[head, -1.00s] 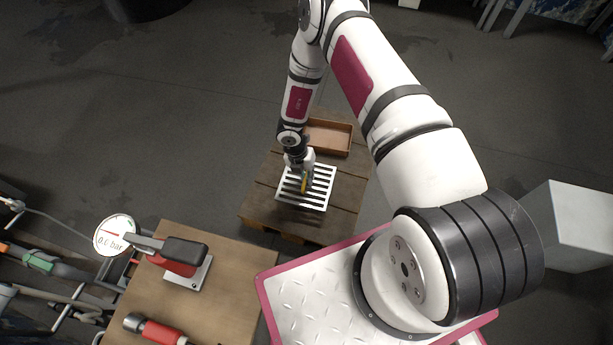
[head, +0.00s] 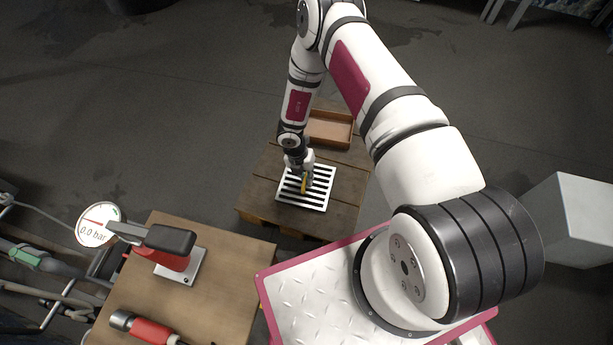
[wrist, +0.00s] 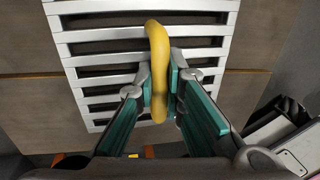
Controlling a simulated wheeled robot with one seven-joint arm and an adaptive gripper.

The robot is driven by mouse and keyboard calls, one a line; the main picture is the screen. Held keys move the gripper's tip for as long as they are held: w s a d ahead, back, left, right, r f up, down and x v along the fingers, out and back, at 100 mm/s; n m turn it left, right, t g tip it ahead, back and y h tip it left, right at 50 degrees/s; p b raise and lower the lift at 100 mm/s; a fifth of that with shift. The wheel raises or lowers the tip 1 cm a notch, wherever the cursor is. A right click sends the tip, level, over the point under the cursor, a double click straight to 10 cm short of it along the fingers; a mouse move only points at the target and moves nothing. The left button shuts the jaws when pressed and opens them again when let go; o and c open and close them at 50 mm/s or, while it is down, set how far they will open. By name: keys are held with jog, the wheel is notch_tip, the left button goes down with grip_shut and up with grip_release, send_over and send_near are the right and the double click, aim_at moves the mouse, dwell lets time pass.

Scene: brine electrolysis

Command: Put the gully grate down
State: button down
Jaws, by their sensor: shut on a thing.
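The gully grate (head: 318,198) is a pale slatted square with a yellow handle (head: 303,186) on top. In the head view it is over the wooden pallet-like platform (head: 258,199); I cannot tell whether it touches the boards. My gripper (head: 304,178) is above the grate and shut on the yellow handle. In the wrist view, both jaws of my gripper (wrist: 160,88) close on the handle (wrist: 158,60) from its two sides. The grate (wrist: 95,48) fills the upper part of that view, and its lower middle is hidden by the fingers.
A shallow brown tray (head: 330,131) stands on the platform's far end. A wooden table (head: 225,275) at lower left bears a red-and-black lever device (head: 172,257) and a red-and-black tool (head: 150,331). A pressure gauge (head: 95,229) is left of it. A pale box (head: 572,215) is at right.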

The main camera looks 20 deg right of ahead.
aim_at(300, 181)
jog(key=shift+f+b, duration=0.4)
jog(key=shift+f, duration=0.1)
jog(key=c, duration=1.6)
grip_release()
notch_tip(300, 181, up, 12)
jog(key=w+a, duration=0.1)
jog(key=a, duration=0.1)
jog(key=shift+w+f, duration=0.15)
jog(key=shift+w, duration=0.05)
